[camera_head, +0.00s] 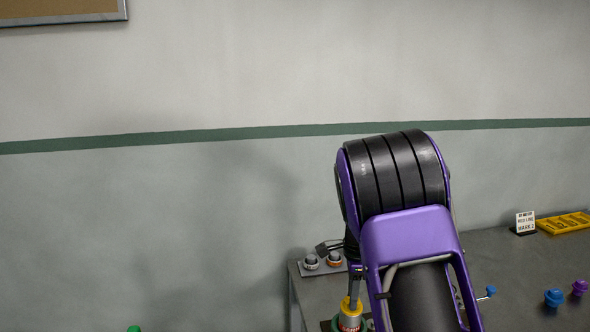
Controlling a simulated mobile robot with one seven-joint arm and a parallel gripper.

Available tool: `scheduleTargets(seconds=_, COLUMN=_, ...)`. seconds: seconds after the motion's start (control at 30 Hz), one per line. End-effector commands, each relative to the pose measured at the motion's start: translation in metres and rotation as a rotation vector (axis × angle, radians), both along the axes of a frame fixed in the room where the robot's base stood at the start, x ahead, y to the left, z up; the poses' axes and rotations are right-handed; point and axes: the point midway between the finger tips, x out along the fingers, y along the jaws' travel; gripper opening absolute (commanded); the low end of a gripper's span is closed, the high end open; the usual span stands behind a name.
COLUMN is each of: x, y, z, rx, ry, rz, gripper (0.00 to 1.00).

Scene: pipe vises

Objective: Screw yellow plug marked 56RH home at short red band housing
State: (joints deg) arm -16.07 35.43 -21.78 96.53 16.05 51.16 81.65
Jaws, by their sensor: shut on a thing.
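The yellow plug (351,304) is low in the view, left of my purple arm. My gripper (354,291) points down and is shut on the yellow plug from above. Directly under the plug is a grey upright housing (350,322) with a green part around its lower end, cut off by the frame's bottom edge. I cannot tell how far the plug sits in it. No 56RH marking is readable, and the red band is not clear at this size. My arm hides the bench to the right of the plug.
A plate with two round fittings (322,264) lies at the bench's (515,262) back left corner. A blue handle (489,291), a blue plug (553,298) and a purple plug (579,287) are at right. A small sign (525,222) and a yellow tray (563,223) stand behind.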

Motion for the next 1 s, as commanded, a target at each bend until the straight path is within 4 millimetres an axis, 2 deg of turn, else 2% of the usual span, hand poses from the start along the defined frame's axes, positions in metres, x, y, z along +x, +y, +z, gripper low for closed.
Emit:
scheduleTargets(seconds=0.13, x=0.0001, y=-0.0004, z=0.0000, rx=0.000, ry=-0.001, rz=0.000, gripper=0.00)
scheduleTargets(seconds=0.17, x=0.0001, y=-0.0005, z=0.0000, rx=0.000, ry=-0.001, rz=0.000, gripper=0.33)
scheduleTargets(seconds=0.23, x=0.0001, y=-0.0004, z=0.0001, rx=0.000, ry=-0.001, rz=0.001, gripper=0.46)
scheduleTargets(seconds=0.47, x=0.0001, y=-0.0001, z=-0.0001, rx=0.000, ry=-0.001, rz=0.006, gripper=0.46)
scheduleTargets(seconds=0.57, x=0.0003, y=-0.0003, z=-0.0004, rx=0.001, ry=-0.001, rz=0.072, gripper=0.46)
scheduleTargets(seconds=1.0, x=0.0007, y=-0.0005, z=-0.0002, rx=0.000, ry=-0.002, rz=0.731, gripper=0.46)
